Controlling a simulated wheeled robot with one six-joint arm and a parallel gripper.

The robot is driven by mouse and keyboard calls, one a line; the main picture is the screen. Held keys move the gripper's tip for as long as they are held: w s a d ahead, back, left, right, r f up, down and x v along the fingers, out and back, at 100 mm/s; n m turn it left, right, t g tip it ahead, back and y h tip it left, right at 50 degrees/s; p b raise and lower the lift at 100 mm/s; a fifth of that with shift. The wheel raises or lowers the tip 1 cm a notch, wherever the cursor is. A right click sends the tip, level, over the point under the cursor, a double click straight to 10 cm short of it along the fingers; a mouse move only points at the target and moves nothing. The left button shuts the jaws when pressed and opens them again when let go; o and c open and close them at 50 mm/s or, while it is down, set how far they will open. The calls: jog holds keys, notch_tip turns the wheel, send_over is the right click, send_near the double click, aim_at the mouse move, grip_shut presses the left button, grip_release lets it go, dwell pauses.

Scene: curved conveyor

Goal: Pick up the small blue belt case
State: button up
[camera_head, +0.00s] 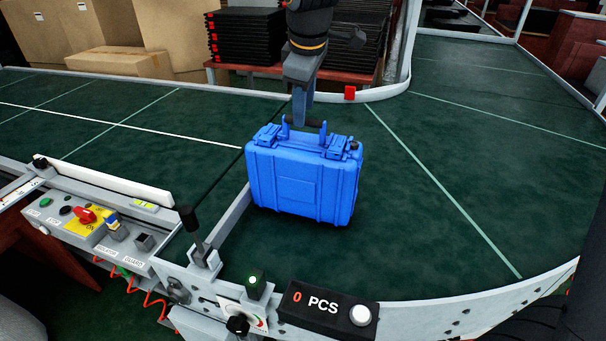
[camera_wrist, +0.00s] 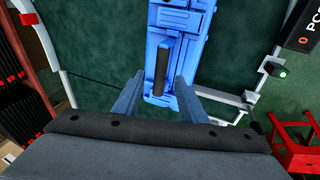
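The small blue belt case (camera_head: 302,184) stands upright on the green conveyor, with its dark handle on top. My gripper (camera_head: 303,108) is above it, pointing down at the handle. In the wrist view, the case (camera_wrist: 181,52) is seen from above, with the black handle (camera_wrist: 161,72) between the two fingertips of my gripper (camera_wrist: 156,86). The fingers are apart, with a gap on each side of the handle. Whether the fingertips are level with the handle is hard to tell.
The green belt (camera_head: 430,180) is clear around the case. A control panel (camera_head: 100,222) with switches and a lever is at the front left. A counter reading "0 PCS" (camera_head: 325,304) is on the front rail. Cardboard boxes (camera_head: 110,35) and stacked black trays (camera_head: 245,36) stand behind.

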jog(key=p+x, duration=0.1)
jog(key=x, duration=0.4)
jog(key=shift+d+f, duration=0.1)
jog(key=shift+d, duration=0.05)
grip_shut()
dwell(1.3)
